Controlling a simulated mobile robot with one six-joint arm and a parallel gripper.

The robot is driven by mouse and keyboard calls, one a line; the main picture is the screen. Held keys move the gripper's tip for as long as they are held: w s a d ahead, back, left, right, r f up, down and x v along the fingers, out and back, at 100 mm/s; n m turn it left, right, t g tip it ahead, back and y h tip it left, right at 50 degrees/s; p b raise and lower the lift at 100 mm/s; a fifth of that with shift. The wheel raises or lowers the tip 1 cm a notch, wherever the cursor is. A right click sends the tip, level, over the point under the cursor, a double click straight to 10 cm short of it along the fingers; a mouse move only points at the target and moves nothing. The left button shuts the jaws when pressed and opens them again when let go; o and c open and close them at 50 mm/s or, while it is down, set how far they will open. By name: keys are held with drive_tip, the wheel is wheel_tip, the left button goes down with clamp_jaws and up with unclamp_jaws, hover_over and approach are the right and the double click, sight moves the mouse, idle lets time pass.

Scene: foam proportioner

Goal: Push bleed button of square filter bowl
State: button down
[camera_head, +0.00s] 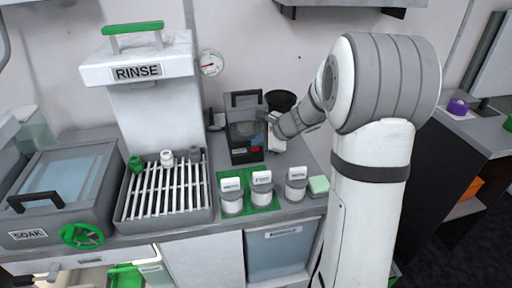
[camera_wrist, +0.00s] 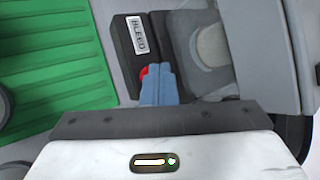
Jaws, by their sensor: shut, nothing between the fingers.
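The square filter bowl (camera_head: 245,130) is a dark box-shaped unit with a clear grey front, on the counter right of the rinse station. Its red bleed button (camera_head: 256,149) shows low on its front right. In the wrist view the red button (camera_wrist: 144,72) is partly hidden behind my blue fingertips, beside a dark block (camera_wrist: 121,50) with a white BLEED label (camera_wrist: 136,34). My gripper (camera_wrist: 160,70) is shut and empty, its tips overlapping the button's right edge in the picture. I cannot tell whether they touch it. In the head view my gripper's tips are hard to make out.
Several white-labelled jars (camera_head: 262,187) stand in front of the bowl, some on a green mat (camera_head: 249,207). A rinse station (camera_head: 140,60) with a slatted rack (camera_head: 165,195) stands left. A black round funnel-like vessel (camera_head: 281,100) is close behind my wrist.

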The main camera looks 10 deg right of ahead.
sight(258, 149)
drive_tip(key=shift+r, duration=0.1)
drive_tip(key=shift+r+p, duration=0.6)
drive_tip(key=shift+r, duration=0.15)
wheel_tip(258, 149, up, 5)
drive_tip(key=p, duration=0.4)
idle(0.7)
